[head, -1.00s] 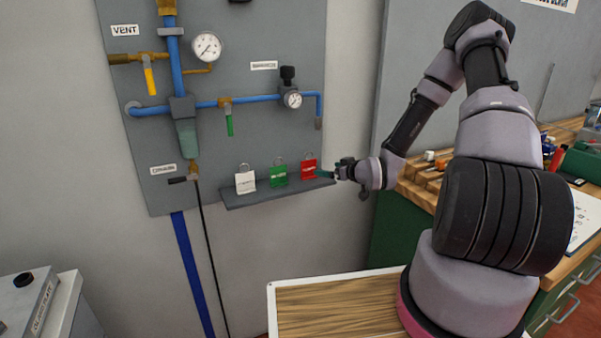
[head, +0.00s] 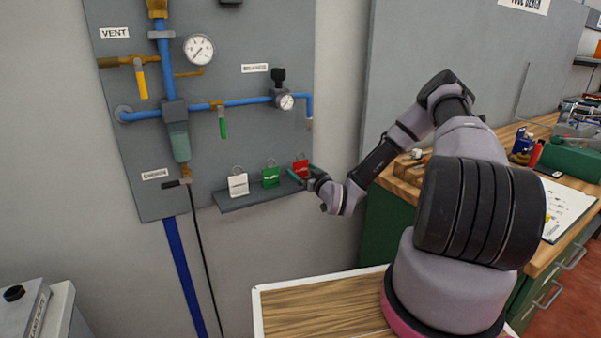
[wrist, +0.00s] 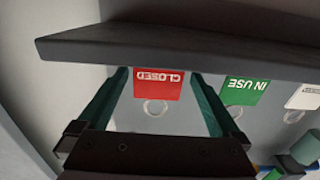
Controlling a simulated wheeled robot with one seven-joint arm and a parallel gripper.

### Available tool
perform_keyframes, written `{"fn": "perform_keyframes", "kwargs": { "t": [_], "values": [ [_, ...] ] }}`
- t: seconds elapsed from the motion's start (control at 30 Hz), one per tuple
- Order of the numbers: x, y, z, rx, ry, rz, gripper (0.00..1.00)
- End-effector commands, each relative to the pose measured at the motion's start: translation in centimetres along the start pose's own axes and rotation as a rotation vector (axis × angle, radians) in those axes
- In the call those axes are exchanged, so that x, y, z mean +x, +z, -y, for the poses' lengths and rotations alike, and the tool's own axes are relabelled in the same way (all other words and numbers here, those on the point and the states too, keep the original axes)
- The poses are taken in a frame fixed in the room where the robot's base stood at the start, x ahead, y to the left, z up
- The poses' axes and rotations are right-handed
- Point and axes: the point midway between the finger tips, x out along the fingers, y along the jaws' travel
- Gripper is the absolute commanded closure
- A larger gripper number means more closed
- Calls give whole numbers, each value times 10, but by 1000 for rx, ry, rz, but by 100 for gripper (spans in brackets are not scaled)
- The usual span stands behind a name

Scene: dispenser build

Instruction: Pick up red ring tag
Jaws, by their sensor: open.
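The red ring tag (head: 301,168) stands on a small grey shelf (head: 250,198) at the right end of a row of tags. My gripper (head: 292,174) is in front of it and covers its lower part in the head view. In the wrist view, which looks upside down, the red tag (wrist: 158,85) reads CLOSED and its pale ring (wrist: 155,107) shows. My open gripper (wrist: 160,78) has one green finger on each side of the tag. Gaps show between the fingers and the tag, and nothing is held.
A green tag (head: 271,178) reading IN USE and a white tag (head: 238,185) stand to the left on the shelf. The shelf edge (wrist: 170,50) lies close to the fingertips in the wrist view. Blue pipes, a gauge (head: 286,102) and valves are on the panel above.

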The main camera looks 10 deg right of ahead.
Motion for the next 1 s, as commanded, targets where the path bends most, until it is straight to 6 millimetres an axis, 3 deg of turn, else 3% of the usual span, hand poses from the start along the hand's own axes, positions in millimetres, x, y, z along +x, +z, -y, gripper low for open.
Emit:
{"fn": "perform_keyframes", "kwargs": {
  "t": [0.3, 0.57, 0.6, 0.8, 1.0],
  "values": [
    [44, -3, -2, -2, 0, -2, 0],
    [47, -3, -2, -1, 0, -1, 0],
    [47, -3, -2, -1, 0, -1, 4],
    [47, -3, -2, -1, 0, -1, 77],
    [47, -3, -2, -1, 0, -1, 77]
  ]
}}
